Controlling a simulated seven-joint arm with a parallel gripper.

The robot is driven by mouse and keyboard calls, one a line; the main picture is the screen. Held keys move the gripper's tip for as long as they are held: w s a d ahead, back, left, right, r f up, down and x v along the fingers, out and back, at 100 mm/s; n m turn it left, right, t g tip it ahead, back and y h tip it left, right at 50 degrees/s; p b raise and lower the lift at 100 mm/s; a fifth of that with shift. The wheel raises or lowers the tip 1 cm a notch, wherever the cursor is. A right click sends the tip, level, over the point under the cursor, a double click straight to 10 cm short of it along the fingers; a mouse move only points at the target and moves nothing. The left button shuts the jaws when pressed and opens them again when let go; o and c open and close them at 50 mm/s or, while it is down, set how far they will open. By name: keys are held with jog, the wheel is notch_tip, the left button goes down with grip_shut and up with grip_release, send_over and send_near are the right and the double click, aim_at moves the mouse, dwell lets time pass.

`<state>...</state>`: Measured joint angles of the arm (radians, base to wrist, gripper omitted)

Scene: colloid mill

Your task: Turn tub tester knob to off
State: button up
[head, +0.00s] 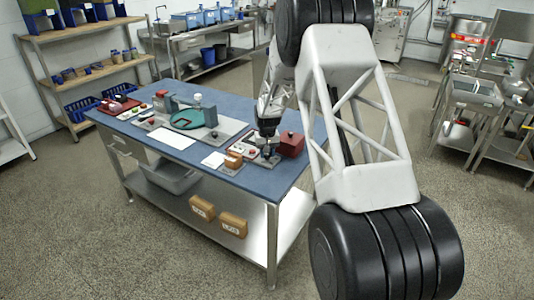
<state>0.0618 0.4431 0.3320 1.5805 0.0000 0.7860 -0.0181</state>
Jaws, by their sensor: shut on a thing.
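My gripper (267,138) points down at the right end of the blue-topped bench, low over a small tester unit. This unit has a pale control panel (243,151) with small red and dark controls, and a dark red box (291,144) on its right. I take it for the tub tester, but no label is readable. The gripper is shut on a small part there, apparently the knob. The knob is hidden by the fingers, so its setting cannot be seen.
The blue bench top (225,184) also holds a green round dish (187,119) on a grey plate, a white sheet (172,139), an orange-brown block (233,160) and a red device (119,105) at the left. Two brown boxes (233,224) and a grey tub (170,178) sit below.

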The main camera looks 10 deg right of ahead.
aim_at(267, 154)
jog(key=m, duration=0.6)
jog(key=shift+m, duration=0.3)
jog(key=m, duration=0.6)
jog(key=shift+m, duration=0.3)
jog(key=o, duration=0.9)
jog(key=shift+r, duration=0.1)
jog(key=shift+r, duration=3.85)
